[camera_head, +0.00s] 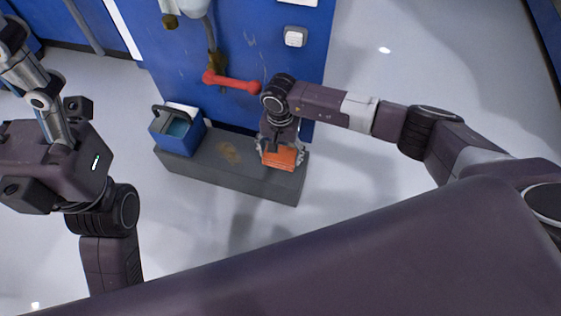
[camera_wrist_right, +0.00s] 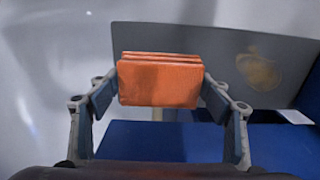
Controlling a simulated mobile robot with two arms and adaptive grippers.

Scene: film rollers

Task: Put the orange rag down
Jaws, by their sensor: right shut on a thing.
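The orange rag (camera_head: 281,158) is a folded, layered block at the right end of a grey bench (camera_head: 238,184). My right gripper (camera_head: 280,152) is shut on it from above. In the right wrist view the rag (camera_wrist_right: 160,82) sits between the two fingers of my right gripper (camera_wrist_right: 160,98). The grey bench top (camera_wrist_right: 215,40) shows behind it. I cannot tell whether the rag touches the bench. My left arm is at the left of the head view; its gripper fingers are not clearly seen.
A blue bucket (camera_head: 178,130) with a dark handle stands at the bench's left end. A red lever (camera_head: 232,82) sticks out of the blue machine wall (camera_head: 168,60) above the bench. A brown stain (camera_head: 229,153) marks the middle of the bench top, which is clear there.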

